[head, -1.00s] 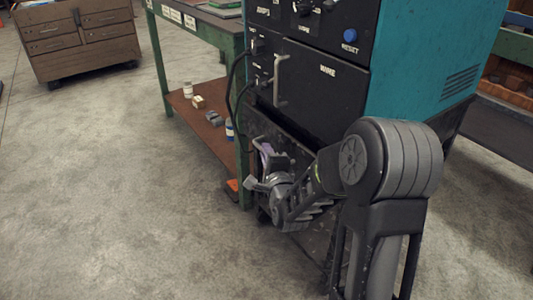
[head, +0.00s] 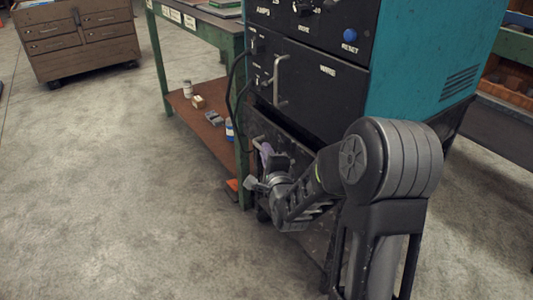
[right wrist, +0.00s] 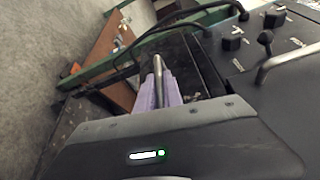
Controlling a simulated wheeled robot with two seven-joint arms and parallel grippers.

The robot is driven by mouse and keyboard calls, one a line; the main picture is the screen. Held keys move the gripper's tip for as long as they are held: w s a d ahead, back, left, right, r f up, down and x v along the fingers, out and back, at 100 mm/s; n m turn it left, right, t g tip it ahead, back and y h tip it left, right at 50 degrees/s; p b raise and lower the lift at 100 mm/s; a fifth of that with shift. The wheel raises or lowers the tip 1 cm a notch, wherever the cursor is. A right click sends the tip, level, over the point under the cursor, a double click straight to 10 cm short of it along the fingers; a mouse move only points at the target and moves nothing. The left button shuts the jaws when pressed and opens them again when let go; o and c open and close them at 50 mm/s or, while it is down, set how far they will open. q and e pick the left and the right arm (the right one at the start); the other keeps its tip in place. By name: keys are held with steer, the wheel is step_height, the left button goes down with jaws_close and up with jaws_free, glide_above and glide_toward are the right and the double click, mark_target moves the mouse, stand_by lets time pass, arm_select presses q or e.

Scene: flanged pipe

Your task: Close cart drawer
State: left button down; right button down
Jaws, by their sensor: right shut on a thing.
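The cart is a teal and black machine cabinet (head: 425,60). The dark drawer (head: 300,156) is low on its front, below the panel marked WIRE, and my arm hides much of it. My right gripper (head: 266,152) is at the upper left of this drawer front. In the right wrist view, the purple finger pads (right wrist: 150,94) are shut on the grey bar of the drawer handle (right wrist: 158,68). How far the drawer stands out is hard to tell. My left gripper is not in view.
A green-framed bench (head: 243,165) stands close to the cart's left, with small bottles and boxes on its brown lower shelf (head: 214,135). Black cables (head: 234,85) hang between them. A brown drawer cabinet (head: 80,40) is at the back left. The concrete floor at left is clear.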

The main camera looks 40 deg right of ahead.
mark_target(280, 150)
steer(key=d+b, duration=0.1)
steer(key=d, duration=0.1)
steer(key=d+b, duration=0.1)
steer(key=d, duration=0.1)
steer(key=shift+f+b, duration=0.2)
steer(key=shift+b, duration=0.2)
steer(key=shift+d+r, duration=0.1)
steer(key=shift+d, duration=0.15)
steer(key=shift+s+d+r, duration=0.1)
steer(key=shift+r, duration=0.05)
steer(key=c, duration=1.5)
jaws_free()
